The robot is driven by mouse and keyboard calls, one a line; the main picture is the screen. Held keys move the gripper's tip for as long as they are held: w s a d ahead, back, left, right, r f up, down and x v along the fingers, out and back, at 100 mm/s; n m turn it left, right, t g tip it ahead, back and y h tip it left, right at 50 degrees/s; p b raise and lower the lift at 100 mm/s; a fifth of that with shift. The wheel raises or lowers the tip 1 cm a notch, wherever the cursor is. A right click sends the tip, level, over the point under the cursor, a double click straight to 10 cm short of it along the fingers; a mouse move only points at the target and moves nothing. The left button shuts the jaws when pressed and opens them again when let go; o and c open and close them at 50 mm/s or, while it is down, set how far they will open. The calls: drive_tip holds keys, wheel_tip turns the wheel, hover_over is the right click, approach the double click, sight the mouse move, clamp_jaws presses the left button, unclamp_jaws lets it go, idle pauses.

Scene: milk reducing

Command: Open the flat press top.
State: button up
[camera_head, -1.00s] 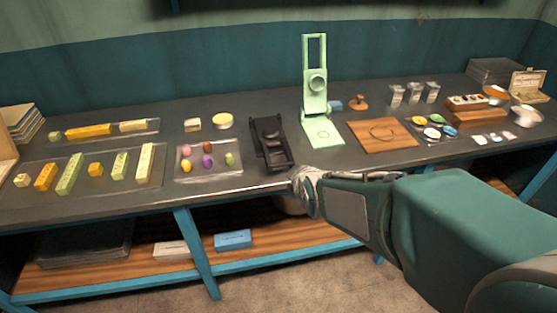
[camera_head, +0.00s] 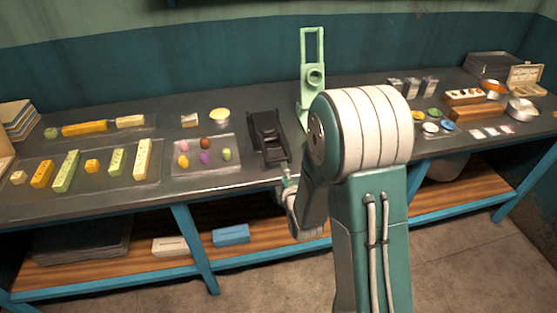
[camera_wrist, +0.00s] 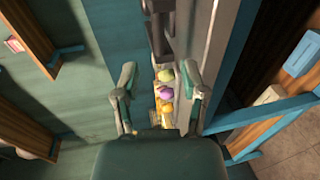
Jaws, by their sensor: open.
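A black flat device (camera_head: 267,140), which looks like the flat press, lies on the table left of the pale green lever press. Its dark top part appears to lie down flat. In the wrist view a dark piece at the top centre (camera_wrist: 159,22) appears to be part of it. My gripper (camera_wrist: 160,72) is open and empty, with a finger on each side of the wrist view. In the head view my gripper (camera_head: 287,175) is small and partly hidden by my arm, by the table's front edge just below the black device. It appears apart from the device.
A pale green lever press (camera_head: 312,75) stands behind, its base partly hidden by my arm. A clear tray (camera_head: 207,169) with several coloured egg-shaped pieces is left of the black device. Yellow and green bars lie further left. Cups and bowls stand at right.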

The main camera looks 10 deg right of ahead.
sight(278, 160)
drive_tip(key=w, duration=0.2)
drive_tip(key=w+f, duration=0.1)
drive_tip(key=w, duration=0.5)
drive_tip(key=shift+f, duration=0.3)
drive_tip(key=shift+c, duration=0.2)
clamp_jaws()
